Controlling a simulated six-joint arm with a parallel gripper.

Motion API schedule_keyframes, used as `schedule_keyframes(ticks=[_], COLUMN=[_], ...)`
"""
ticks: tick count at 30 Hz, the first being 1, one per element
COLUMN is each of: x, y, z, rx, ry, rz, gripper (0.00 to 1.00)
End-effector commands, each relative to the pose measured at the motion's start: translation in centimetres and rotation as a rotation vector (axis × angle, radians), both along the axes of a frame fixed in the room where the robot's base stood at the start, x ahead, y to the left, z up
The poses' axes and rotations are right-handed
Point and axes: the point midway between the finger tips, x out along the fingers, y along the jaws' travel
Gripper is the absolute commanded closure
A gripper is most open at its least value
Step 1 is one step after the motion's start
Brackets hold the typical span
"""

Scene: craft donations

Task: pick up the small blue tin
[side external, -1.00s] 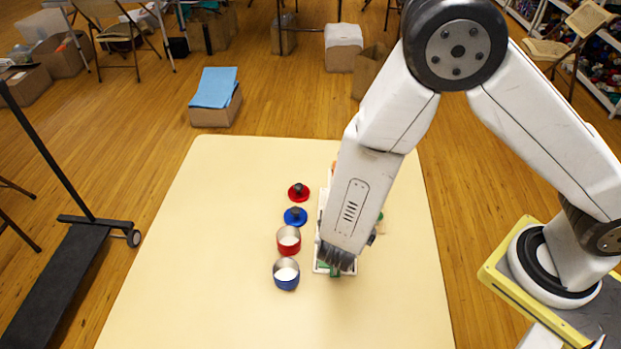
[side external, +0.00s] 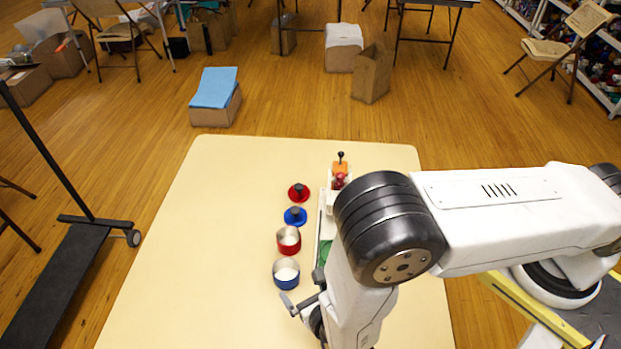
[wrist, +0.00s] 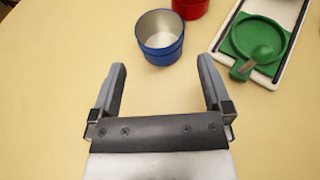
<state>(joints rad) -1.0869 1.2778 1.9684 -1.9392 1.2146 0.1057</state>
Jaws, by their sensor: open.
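The small blue tin (side external: 286,274) stands upright and open-topped on the cream table, nearest the front of a row. In the wrist view the blue tin (wrist: 160,38) is just beyond my fingertips, between their lines, with its pale inside showing. My gripper (wrist: 162,78) is open and empty, and its fingers do not touch the tin. In the side view my gripper (side external: 297,303) is low, just in front of the tin; one finger shows clearly and the rest is partly hidden by my arm.
A red tin (side external: 289,239) stands close behind the blue one. Blue (side external: 295,216) and red (side external: 299,193) knobbed lids lie farther back. A white tray (wrist: 222,47) with a green round item (wrist: 258,40) lies to the right. The table (side external: 190,260) is clear on the left.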

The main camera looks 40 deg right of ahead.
Motion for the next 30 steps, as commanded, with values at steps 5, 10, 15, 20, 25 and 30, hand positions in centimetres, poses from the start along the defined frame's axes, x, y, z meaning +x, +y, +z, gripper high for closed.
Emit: schedule_keyframes(ticks=[5, 10, 15, 20, 25, 30], x=[1.3, 2.1, 2.2, 2.8, 4.4, 6.1], y=[-0.3, -0.4, -0.4, -0.5, -0.7, -0.9], z=[-0.5, -0.8, -0.9, -1.1, -1.7, -2.4], rx=[0.0, 0.0, 0.0, 0.0, 0.001, 0.001], ry=[0.001, 0.0, 0.0, 0.001, 0.0, 0.001], rz=[-0.004, -0.003, -0.002, -0.004, -0.006, -0.006], gripper=[0.0, 0.0, 0.0, 0.0, 0.0, 0.0])
